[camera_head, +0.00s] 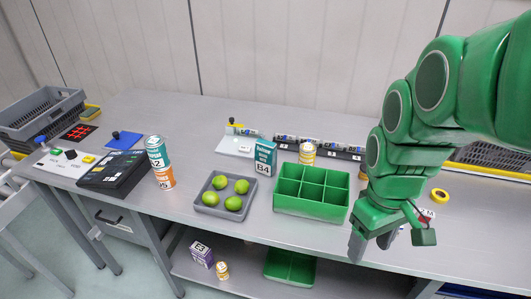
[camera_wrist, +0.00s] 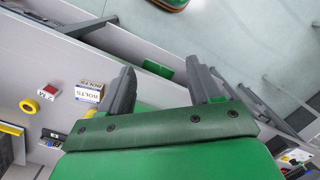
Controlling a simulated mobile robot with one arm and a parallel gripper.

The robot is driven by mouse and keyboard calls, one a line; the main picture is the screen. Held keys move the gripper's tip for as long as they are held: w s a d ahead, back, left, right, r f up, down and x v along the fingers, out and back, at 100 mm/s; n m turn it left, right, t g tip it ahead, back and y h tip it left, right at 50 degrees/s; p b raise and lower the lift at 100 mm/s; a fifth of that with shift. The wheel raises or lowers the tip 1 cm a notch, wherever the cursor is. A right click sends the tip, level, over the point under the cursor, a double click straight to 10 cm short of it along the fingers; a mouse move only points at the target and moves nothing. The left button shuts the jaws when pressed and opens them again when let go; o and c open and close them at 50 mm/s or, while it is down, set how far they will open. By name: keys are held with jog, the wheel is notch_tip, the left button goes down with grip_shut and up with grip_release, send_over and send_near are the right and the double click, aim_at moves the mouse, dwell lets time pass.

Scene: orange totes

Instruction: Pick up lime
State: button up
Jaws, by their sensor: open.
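Several green limes (camera_head: 241,187) sit in a small grey tray (camera_head: 217,213) on the workbench, left of the green divided box. My gripper (camera_head: 370,245) hangs at the right, past the green divided box and near the bench's front edge, well apart from the limes. In the wrist view my gripper (camera_wrist: 162,72) has its two fingers spread with nothing between them. No lime shows in the wrist view.
The green divided box (camera_head: 300,208) stands between the tray and my gripper. A teal B4 box (camera_head: 264,158) is behind the tray. Stacked cans (camera_head: 157,152) and a black case (camera_head: 113,173) are to its left. A bolts box (camera_wrist: 89,92) and yellow tape (camera_wrist: 29,106) lie near my gripper.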

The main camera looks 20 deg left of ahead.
jog(key=w+a+f+n, duration=0.1)
jog(key=w+a+n, duration=0.45)
jog(key=w, duration=0.25)
jog(key=n+t, duration=0.1)
jog(key=n, duration=1.5)
send_over(233, 198)
jog(key=f, duration=1.1)
jog(key=shift+d+f, duration=0.15)
jog(key=shift+d, duration=0.05)
jog(key=shift+a+f, duration=0.15)
jog(key=shift+n, duration=0.25)
jog(key=shift+s+f, duration=0.1)
jog(key=shift+f, duration=3.75)
jog(key=c, duration=0.8)
